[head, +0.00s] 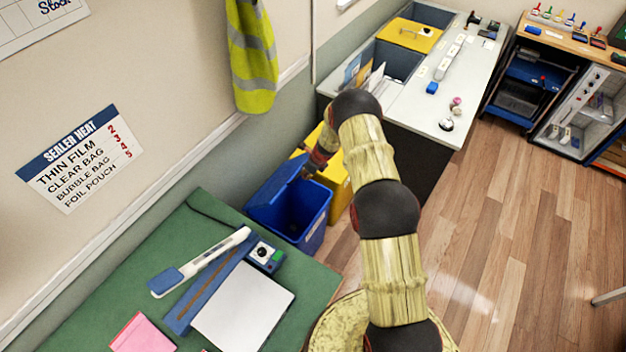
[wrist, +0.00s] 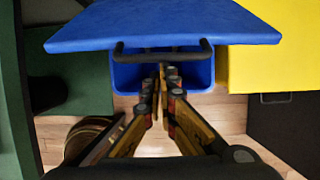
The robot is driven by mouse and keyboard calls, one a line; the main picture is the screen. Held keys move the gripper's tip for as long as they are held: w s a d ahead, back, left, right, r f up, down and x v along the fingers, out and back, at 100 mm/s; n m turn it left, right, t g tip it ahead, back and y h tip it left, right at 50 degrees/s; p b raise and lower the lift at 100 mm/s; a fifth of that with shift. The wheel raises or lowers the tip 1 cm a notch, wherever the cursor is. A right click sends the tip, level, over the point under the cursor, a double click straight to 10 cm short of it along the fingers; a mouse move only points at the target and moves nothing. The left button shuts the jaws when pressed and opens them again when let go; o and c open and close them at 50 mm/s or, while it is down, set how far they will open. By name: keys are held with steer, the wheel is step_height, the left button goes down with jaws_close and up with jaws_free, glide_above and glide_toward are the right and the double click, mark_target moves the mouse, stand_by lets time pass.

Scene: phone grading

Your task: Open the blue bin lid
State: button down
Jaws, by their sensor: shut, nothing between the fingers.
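The blue bin (head: 312,228) stands on the floor between the green table and a yellow bin. Its blue lid (head: 272,190) is tilted up toward the wall, and the bin's dark inside shows. In the wrist view the lid (wrist: 160,22) fills the top, with a dark bar handle (wrist: 160,54) along its near edge and the bin's body (wrist: 198,76) below. My gripper (wrist: 163,70) is shut and empty, its fingertips close under the handle; I cannot tell if they touch it. In the head view my gripper (head: 308,172) is at the lid's edge, partly hidden by my arm.
The yellow bin (head: 337,178) stands right beside the blue one. The green table (head: 120,285) with a sealer (head: 210,275) is at the near left. A white-topped counter (head: 455,110) is behind. Wooden floor (head: 510,240) is clear to the right.

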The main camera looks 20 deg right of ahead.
steer(key=w+a+r, duration=0.8)
steer(key=w+r, duration=0.1)
steer(key=w, duration=0.4)
steer(key=shift+a, duration=0.35)
steer(key=shift+w, duration=0.1)
